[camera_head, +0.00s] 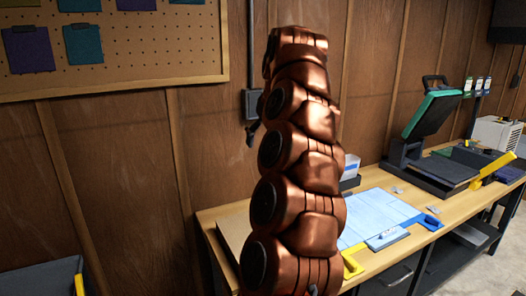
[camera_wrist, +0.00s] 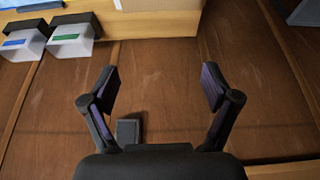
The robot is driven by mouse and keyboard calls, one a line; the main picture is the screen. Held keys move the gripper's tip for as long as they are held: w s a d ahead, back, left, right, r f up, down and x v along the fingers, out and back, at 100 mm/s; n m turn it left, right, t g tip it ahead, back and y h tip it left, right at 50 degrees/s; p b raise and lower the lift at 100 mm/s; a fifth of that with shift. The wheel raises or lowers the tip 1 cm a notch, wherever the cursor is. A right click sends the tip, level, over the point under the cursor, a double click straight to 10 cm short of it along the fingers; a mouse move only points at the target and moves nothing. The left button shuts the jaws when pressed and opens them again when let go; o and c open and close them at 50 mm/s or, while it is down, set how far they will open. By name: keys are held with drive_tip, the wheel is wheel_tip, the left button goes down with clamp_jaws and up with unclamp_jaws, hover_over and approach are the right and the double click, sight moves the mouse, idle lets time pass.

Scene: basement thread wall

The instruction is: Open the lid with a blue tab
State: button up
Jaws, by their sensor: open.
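Two small boxes, with black bases and pale translucent lids, show at the upper left of the wrist view, which looks upside down. The outer lid (camera_wrist: 20,50) bears a blue tab (camera_wrist: 14,43) and appears to sit shut on its base; its outer side is cut off by the frame. The other lid (camera_wrist: 70,47) bears a green tab (camera_wrist: 67,37). In the head view one pale box (camera_head: 351,166) shows just right of my arm; the rest is hidden. My gripper (camera_wrist: 162,88) is open and empty, facing the wall, apart from both boxes. It cannot be made out in the head view.
The workbench (camera_head: 388,250) holds pale blue sheets (camera_head: 375,213), a yellow-handled tool and a blue-handled one. A black press (camera_head: 432,115) with a raised green-edged top stands farther right. A dark wall box (camera_wrist: 128,131) lies beyond my fingers. A pegboard (camera_head: 150,45) hangs at left.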

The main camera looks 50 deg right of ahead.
drive_tip(key=shift+x, duration=2.1)
drive_tip(key=shift+c, duration=0.3)
clamp_jaws()
drive_tip(key=c, duration=1.5)
unclamp_jaws()
drive_tip(key=shift+c, duration=0.2)
drive_tip(key=o, duration=1.6)
drive_tip(key=shift+r, duration=0.15)
